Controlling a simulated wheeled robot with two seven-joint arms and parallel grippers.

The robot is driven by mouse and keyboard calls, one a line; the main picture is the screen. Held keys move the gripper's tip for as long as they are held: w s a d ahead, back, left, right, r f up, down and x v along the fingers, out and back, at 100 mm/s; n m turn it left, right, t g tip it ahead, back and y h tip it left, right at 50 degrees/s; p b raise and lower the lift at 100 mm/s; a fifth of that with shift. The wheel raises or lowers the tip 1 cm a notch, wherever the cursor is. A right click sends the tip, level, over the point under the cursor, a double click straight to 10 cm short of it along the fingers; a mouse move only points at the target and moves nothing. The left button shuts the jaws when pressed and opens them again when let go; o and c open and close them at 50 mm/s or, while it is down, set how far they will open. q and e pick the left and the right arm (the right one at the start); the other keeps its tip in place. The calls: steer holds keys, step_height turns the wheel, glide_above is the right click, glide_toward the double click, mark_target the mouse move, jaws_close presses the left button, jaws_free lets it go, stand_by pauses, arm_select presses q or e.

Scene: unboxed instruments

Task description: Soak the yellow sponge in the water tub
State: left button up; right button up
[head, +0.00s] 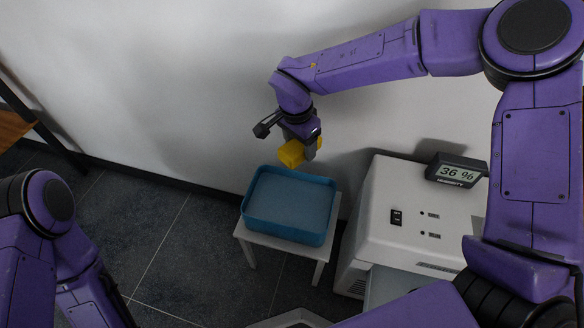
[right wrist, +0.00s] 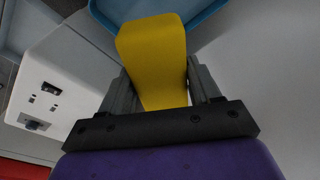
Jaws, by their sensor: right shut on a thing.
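The yellow sponge (head: 291,153) is held in my right gripper (head: 308,147), above the far edge of the water tub. In the right wrist view the sponge (right wrist: 152,62) sits between the two fingers of the right gripper (right wrist: 158,85). The blue water tub (head: 250,222) stands on a small white table, with a flat blue surface inside it. A blue rim of the tub (right wrist: 205,12) also shows at the top of the right wrist view. The sponge appears apart from the tub. My left arm shows at the lower left, but its gripper is out of the picture.
The small white table (head: 322,254) stands near the white wall (head: 150,75). A white machine (head: 385,225) with switches stands to its right, topped by a dark display reading 36 % (head: 457,171). A dark shelf frame (head: 45,135) is at the far left. Dark floor lies open left of the table.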

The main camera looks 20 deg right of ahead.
step_height(320, 180, down, 9)
steer(key=a+m+g+p, duration=0.1)
steer(key=a+m+g, duration=0.15)
steer(key=m, duration=1.25)
steer(key=m+b, duration=0.1)
steer(key=b, duration=0.6)
glide_above(291, 213)
step_height(291, 213, down, 8)
steer(key=shift+t, duration=0.35)
steer(key=f+b, duration=0.3)
steer(key=f, duration=0.2)
steer(key=f+b, duration=0.3)
steer(key=f, duration=0.3)
steer(key=shift+w+a+f, duration=0.1)
steer(key=shift+w+f, duration=0.1)
steer(key=shift+f, duration=0.05)
step_height(291, 213, up, 12)
steer(key=p, duration=1)
